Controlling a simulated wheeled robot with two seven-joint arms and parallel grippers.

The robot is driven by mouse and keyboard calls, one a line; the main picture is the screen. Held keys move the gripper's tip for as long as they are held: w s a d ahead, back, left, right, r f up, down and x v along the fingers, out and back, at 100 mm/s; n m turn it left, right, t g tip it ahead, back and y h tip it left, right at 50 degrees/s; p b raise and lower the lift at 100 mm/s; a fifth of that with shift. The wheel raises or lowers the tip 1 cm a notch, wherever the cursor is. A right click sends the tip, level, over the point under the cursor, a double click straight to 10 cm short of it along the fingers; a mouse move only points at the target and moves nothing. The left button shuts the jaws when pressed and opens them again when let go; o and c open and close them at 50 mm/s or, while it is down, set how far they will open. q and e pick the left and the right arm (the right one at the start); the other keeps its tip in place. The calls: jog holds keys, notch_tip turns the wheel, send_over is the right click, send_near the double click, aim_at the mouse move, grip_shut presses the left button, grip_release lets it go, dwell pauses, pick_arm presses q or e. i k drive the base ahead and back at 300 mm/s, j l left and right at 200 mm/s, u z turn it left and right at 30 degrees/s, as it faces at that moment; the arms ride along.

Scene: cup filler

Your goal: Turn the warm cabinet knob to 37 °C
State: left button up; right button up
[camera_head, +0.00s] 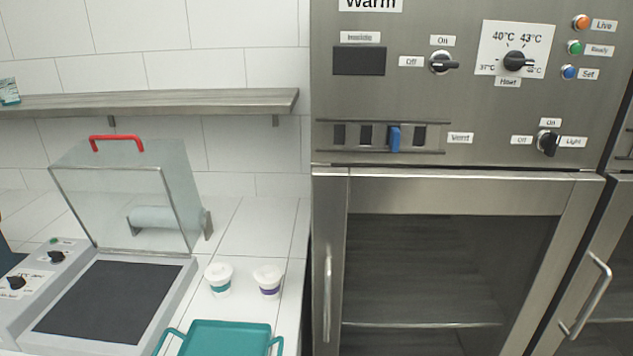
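The warm cabinet (455,180) stands on the right, with a "Warm" label at the top of its steel front. Its temperature knob (514,61) is black and sits on a white dial plate (497,35). The plate shows 37 °C at lower left, 40 °C at upper left, 43 °C at upper right and a blurred label at lower right. The knob's grip stretches to the right, toward the lower-right label; its exact pointer mark is too small to tell. Neither of my grippers is in view.
Orange, green and blue lamps sit at right. A glass-lidded sealer, two cups and a teal tray (228,337) occupy the left counter.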

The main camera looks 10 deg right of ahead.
aim_at(514, 61)
jog(key=z, duration=1.4)
